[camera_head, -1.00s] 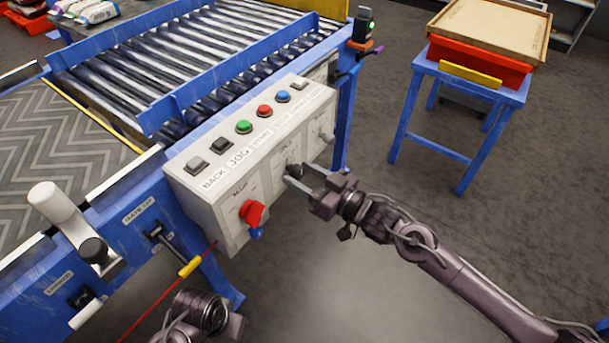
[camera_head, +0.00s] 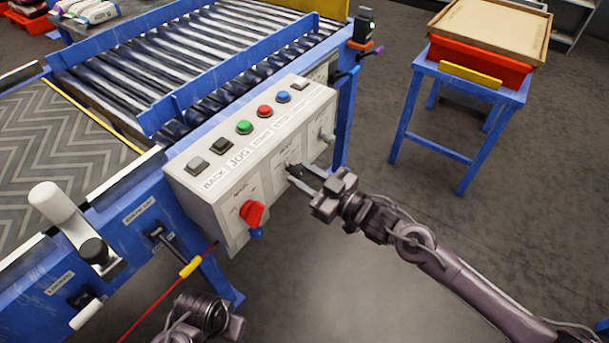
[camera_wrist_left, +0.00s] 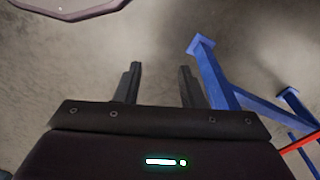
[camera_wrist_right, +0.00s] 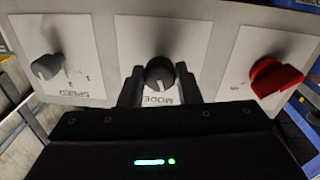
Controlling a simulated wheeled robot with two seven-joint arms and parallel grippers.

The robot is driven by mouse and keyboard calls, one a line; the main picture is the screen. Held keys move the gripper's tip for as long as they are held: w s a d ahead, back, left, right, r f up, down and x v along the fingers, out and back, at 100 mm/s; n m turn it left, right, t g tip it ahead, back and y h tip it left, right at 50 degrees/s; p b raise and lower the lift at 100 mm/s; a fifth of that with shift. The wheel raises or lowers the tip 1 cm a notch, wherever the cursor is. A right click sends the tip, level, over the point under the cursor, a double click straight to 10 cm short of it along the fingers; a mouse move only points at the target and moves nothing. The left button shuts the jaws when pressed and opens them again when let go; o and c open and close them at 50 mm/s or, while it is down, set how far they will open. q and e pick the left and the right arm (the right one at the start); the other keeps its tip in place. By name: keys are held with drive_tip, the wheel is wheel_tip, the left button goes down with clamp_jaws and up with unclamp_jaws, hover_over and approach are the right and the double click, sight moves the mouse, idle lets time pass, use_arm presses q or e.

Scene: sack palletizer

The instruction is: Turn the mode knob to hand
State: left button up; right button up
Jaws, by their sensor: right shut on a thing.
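The mode knob (camera_wrist_right: 159,74) is a round black knob on a white plate marked MODE, in the middle of the control box's front. My right gripper (camera_wrist_right: 159,88) is shut on it, one finger on each side. In the head view the right gripper (camera_head: 302,178) reaches the box from the right, and its fingers hide most of the knob. The HAND marking cannot be read. My left gripper (camera_wrist_left: 160,85) is open and empty above the floor in the left wrist view.
The light grey control box (camera_head: 208,205) also carries a red switch (camera_wrist_right: 276,77) and a grey speed knob (camera_wrist_right: 47,66) on either side of the mode knob. Several push buttons line its top. A blue table (camera_head: 470,85) with a red crate stands at the right.

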drive_tip(key=shift+f+n, duration=0.1)
drive_tip(key=shift+n, duration=1.9)
drive_tip(key=shift+n+b, duration=0.3)
drive_tip(key=shift+n, duration=0.3)
use_arm(q)
wheel_tip(320, 180, up, 2)
drive_tip(key=shift+s+r, duration=0.15)
drive_tip(key=shift+r, duration=0.1)
use_arm(e)
drive_tip(key=shift+n, duration=0.3)
drive_tip(key=o, duration=1)
drive_tip(key=shift+c, duration=0.2)
drive_tip(key=shift+d, duration=0.1)
